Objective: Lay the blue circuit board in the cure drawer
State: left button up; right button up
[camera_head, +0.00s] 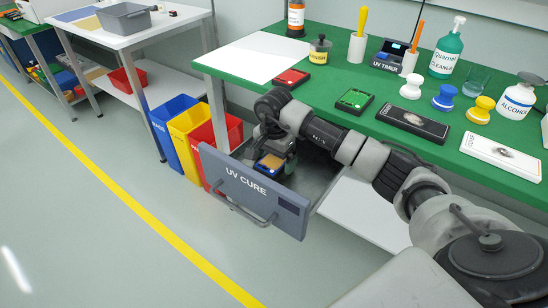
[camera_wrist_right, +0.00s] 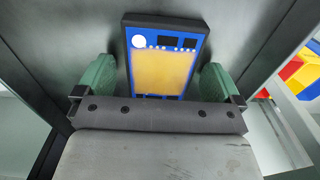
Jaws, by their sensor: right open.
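The cure drawer (camera_head: 250,190), with a grey front lettered UV CURE, is pulled out below the green table. The blue circuit board (camera_head: 268,165) is in the drawer, mostly covered by my right gripper (camera_head: 277,156) in the head view. In the right wrist view the board (camera_wrist_right: 165,70) shows a yellow-orange face with a white disc and dark chips, flat against the grey drawer floor (camera_wrist_right: 85,30). My right gripper is open, with one green finger pad on each side of the board and small gaps between. My left gripper is out of view.
Red (camera_head: 291,77) and green (camera_head: 354,98) boards lie on the green table (camera_head: 245,75), with bottles and knobbed stamps nearby. Blue, yellow and red bins (camera_head: 188,143) stand left of the drawer. The floor in front is clear.

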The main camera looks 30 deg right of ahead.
aim_at(274, 160)
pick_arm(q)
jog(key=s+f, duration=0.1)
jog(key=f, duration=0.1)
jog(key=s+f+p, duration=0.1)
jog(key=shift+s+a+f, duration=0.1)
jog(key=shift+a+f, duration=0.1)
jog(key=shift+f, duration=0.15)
pick_arm(e)
notch_tip(274, 160, up, 12)
jog(key=shift+r, duration=0.1)
dwell(1.0)
